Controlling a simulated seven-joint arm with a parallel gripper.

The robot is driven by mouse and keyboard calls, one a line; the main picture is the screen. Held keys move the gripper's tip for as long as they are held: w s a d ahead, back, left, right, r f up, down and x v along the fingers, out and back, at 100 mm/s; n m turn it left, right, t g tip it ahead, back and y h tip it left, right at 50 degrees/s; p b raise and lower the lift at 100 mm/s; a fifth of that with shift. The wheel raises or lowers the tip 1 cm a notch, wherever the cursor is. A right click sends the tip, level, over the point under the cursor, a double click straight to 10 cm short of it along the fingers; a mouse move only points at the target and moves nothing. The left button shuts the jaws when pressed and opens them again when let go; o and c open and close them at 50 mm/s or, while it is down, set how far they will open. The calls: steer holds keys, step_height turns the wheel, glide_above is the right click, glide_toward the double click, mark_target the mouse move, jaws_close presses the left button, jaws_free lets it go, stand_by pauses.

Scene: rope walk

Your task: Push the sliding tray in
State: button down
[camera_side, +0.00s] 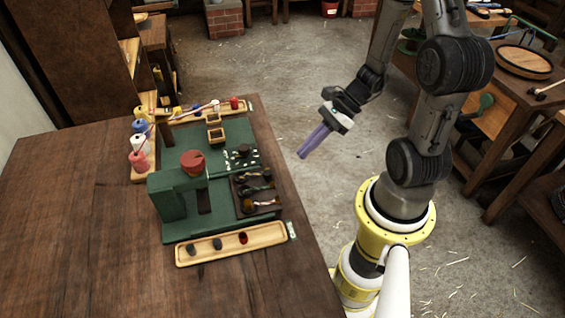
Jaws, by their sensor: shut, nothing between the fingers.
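A dark tray (262,213) sits at the front right of the green workstation (183,226), with several small dark and tan items in it. It looks like the sliding tray, but I cannot tell how far it sticks out of the workstation. My gripper (303,154) has purple fingers, closed together and empty. It points down and left, up and to the right of the tray in the picture. It appears off the table's right edge with the floor behind it, clear of the tray.
A red round part (192,162) tops the green block. The brown table (75,220) is clear at left. A workbench (528,92) stands at right.

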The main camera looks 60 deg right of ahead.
mark_target(242, 181)
steer(key=w+a+f, duration=0.1)
steer(key=w+a, duration=0.1)
steer(key=a, duration=0.1)
steer(key=w+a+f, duration=0.1)
steer(key=shift+a+f, duration=0.15)
steer(key=shift+f, duration=0.2)
steer(key=shift+w+a, duration=0.45)
steer(key=shift+a, duration=0.1)
steer(key=w+a, duration=0.7)
steer(key=shift+w+a, duration=0.15)
steer(key=shift+a, duration=0.05)
steer(key=shift+r, duration=0.1)
